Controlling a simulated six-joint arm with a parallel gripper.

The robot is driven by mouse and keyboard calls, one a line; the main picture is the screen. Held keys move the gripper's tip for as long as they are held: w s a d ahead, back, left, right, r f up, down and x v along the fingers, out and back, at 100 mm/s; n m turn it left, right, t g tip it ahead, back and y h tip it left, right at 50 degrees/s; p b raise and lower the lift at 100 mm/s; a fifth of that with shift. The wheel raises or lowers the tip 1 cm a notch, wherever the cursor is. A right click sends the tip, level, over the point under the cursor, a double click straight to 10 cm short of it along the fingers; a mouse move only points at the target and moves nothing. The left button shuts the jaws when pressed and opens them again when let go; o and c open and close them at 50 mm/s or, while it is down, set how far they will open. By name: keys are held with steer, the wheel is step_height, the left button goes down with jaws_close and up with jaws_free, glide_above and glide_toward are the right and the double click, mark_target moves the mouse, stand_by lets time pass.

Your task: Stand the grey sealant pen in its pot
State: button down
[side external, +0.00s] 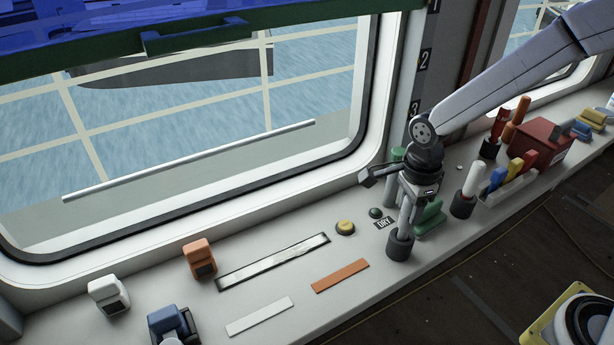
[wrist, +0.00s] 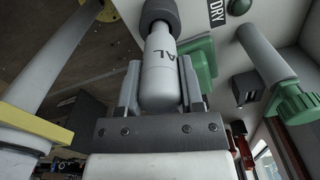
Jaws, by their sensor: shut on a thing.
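The grey sealant pen (side external: 405,220) is upright or nearly so below my gripper (side external: 411,203) in the side view. My gripper is shut on it. In the wrist view the pen (wrist: 160,75) sits between the two fingers, with part of its lettering showing. A dark round pot (side external: 400,247) stands on the ledge, and the pen's lower end appears to be inside its mouth. The pot (wrist: 160,12) also shows at the top of the wrist view, around the pen's end. The pen's tip and the pot's inside are hidden.
A green block (side external: 431,216) stands close beside the pot, right of it. A white pen (side external: 474,177) stands in another dark pot (side external: 462,206). A "DRY" label (side external: 384,224) and a yellow button (side external: 345,228) lie to the left. The ledge's front edge is near.

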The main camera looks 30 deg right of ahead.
steer(key=shift+f, duration=0.3)
stand_by(0.5)
steer(key=shift+c, duration=0.7)
jaws_free()
steer(key=shift+r, duration=0.2)
steer(key=shift+r, duration=3.75)
